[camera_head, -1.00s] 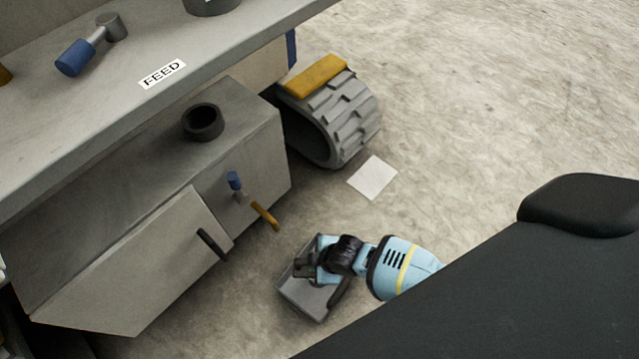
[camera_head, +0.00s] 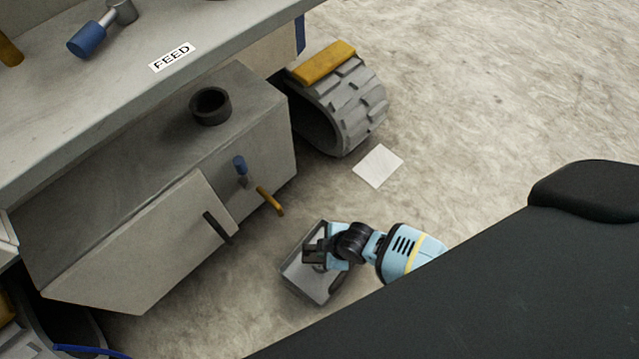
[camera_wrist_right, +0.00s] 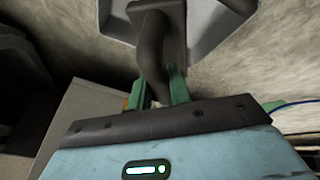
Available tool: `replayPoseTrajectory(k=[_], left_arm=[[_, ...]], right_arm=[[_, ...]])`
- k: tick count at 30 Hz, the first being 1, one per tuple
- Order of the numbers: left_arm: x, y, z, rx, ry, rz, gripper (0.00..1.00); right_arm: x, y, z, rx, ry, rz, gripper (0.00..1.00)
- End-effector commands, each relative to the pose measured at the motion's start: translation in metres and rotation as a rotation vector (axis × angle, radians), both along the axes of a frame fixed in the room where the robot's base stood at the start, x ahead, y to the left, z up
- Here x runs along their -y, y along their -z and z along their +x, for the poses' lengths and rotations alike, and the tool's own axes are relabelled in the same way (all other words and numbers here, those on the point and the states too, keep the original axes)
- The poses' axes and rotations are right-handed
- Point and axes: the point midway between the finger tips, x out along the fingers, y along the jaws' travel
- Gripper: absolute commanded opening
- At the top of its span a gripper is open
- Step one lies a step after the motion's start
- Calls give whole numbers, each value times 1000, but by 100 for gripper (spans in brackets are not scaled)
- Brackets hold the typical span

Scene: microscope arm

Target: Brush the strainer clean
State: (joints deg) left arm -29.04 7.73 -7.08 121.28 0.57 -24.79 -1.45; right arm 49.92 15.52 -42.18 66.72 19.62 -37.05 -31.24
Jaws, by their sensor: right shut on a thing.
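A grey, shallow, tray-like piece with raised rims (camera_head: 297,273) lies low beside the cabinet in the head view; it seems to be the strainer. My right gripper (camera_head: 331,252) is over its upper part. In the right wrist view my right gripper (camera_wrist_right: 159,90) has its green fingers on either side of a dark curved handle with a square dark block (camera_wrist_right: 160,22), probably the brush. The grey tray (camera_wrist_right: 212,27) shows behind the block. I cannot tell whether the block touches it. My left gripper is not in view.
A grey cabinet (camera_head: 150,245) with a blue-topped knob (camera_head: 240,164) and a yellow lever (camera_head: 270,201) stands left of the tray. A grey track (camera_head: 350,110) and a white sheet (camera_head: 378,166) lie beyond. The pale ground to the upper right is clear.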

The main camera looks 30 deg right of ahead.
Motion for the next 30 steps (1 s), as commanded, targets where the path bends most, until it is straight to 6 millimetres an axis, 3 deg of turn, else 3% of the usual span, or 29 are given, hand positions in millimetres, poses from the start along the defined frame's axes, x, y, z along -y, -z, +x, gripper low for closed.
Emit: replayPoseTrajectory(k=[17, 30], left_arm=[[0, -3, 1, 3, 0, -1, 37], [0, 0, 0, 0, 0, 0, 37]], right_arm=[[10, 0, -5, -3, 0, -3, 1], [-5, 0, 3, 0, 0, 0, 1]])
